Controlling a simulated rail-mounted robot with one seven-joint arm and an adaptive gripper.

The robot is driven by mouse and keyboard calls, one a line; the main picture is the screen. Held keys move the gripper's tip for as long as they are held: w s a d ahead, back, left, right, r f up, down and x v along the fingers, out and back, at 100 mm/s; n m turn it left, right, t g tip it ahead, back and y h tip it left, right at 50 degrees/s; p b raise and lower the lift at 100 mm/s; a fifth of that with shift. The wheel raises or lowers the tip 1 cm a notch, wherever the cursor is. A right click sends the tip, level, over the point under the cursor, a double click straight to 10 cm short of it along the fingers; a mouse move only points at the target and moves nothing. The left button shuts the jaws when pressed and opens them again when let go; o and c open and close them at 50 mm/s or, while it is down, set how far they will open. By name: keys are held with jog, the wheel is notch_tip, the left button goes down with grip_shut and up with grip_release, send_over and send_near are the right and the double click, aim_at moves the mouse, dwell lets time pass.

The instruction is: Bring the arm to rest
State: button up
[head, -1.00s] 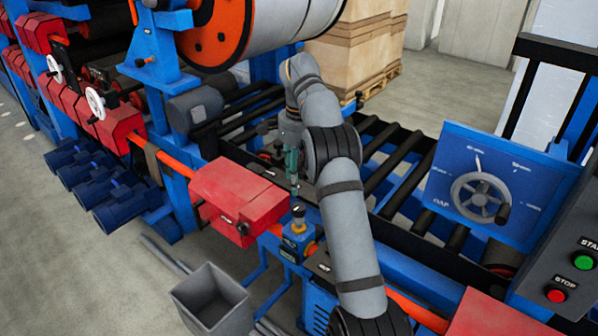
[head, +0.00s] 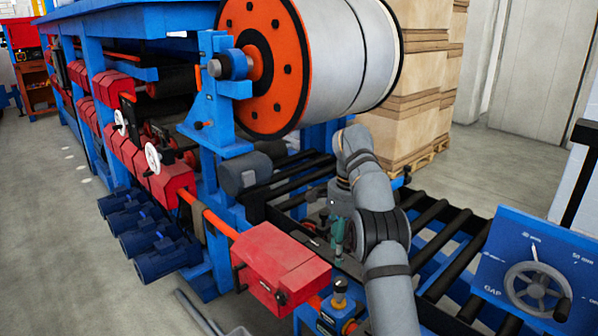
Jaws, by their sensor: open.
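My grey arm (head: 385,250) rises from the bottom right of the head view and bends over the near side of the roller line. My gripper (head: 339,250) hangs from its end, pointing down, small and partly hidden by the arm. It is open, and I see nothing held in it. It hangs behind and to the right of a red box (head: 280,268), above the line's near side.
A large roll with an orange flange (head: 268,65) is mounted above and behind the arm. Black rollers (head: 440,235) run to the right. A blue GAP panel with a handwheel (head: 537,285) is at the right. Blue motors (head: 150,240) line the left. The floor at far left is clear.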

aim_at(340, 282)
notch_tip(340, 282, down, 11)
jog(key=shift+a+f, duration=0.1)
jog(key=shift+f, duration=0.05)
dwell(0.4)
jog(key=shift+w, duration=0.1)
